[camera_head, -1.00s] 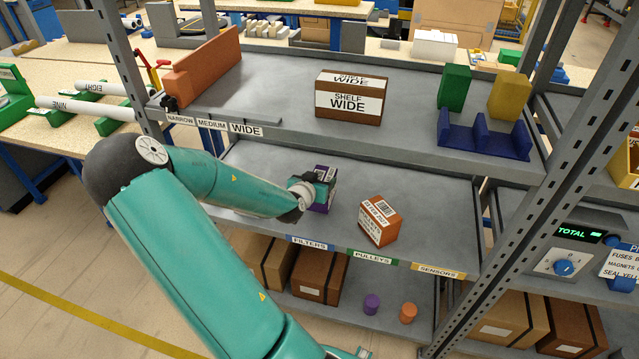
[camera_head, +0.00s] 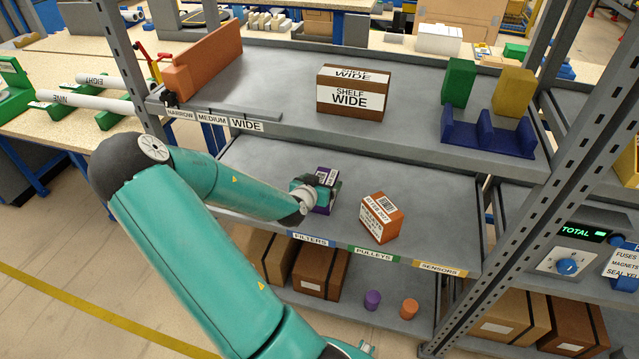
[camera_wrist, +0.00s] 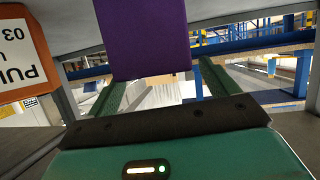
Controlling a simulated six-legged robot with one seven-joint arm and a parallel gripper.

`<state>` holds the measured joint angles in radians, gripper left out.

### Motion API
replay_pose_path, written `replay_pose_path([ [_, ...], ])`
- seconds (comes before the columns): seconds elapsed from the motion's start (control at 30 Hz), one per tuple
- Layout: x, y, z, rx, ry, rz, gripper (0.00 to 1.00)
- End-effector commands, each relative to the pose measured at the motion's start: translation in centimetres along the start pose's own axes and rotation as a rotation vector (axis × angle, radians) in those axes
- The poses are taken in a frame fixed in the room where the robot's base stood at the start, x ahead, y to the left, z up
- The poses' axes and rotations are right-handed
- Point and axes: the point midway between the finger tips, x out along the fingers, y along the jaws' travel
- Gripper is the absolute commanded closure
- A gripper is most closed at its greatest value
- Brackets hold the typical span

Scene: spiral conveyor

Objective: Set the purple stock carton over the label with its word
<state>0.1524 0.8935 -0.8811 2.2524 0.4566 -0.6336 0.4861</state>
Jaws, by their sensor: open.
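The purple stock carton (camera_head: 323,203) stands on the middle shelf behind the FILTERS label (camera_head: 310,239). Its printed word cannot be read. My gripper (camera_head: 322,186) is at the carton and partly hides it in the head view. In the wrist view my two green fingers (camera_wrist: 165,88) are spread apart, and the purple carton (camera_wrist: 145,38) shows between them at the top of the picture. I cannot tell whether either finger touches it. The PULLEYS label (camera_head: 374,254) and SENSORS label (camera_head: 440,268) are farther right on the same shelf edge.
An orange carton (camera_head: 380,217) stands right of the purple one, behind the PULLEYS label; it is close in the wrist view (camera_wrist: 24,55). The upper shelf (camera_head: 275,90) overhangs, holding a brown SHELF WIDE box (camera_head: 352,95). The shelf behind the SENSORS label is clear.

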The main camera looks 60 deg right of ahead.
Motion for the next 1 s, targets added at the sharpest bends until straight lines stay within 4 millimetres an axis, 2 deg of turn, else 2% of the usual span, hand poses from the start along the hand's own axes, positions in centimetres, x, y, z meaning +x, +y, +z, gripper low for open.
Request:
replay_pose_path([
  [0.17, -1.0, -0.1, -0.3, 0.001, 0.0, -0.002, 0.14],
  [0.5, -7.3, -0.2, -0.2, 0.001, -0.001, -0.004, 0.14],
  [0.7, -10.3, -0.2, -0.3, 0.0, 0.0, -0.004, 0.14],
  [1.0, -12.0, 0.0, -0.3, 0.0, 0.0, 0.0, 0.14],
])
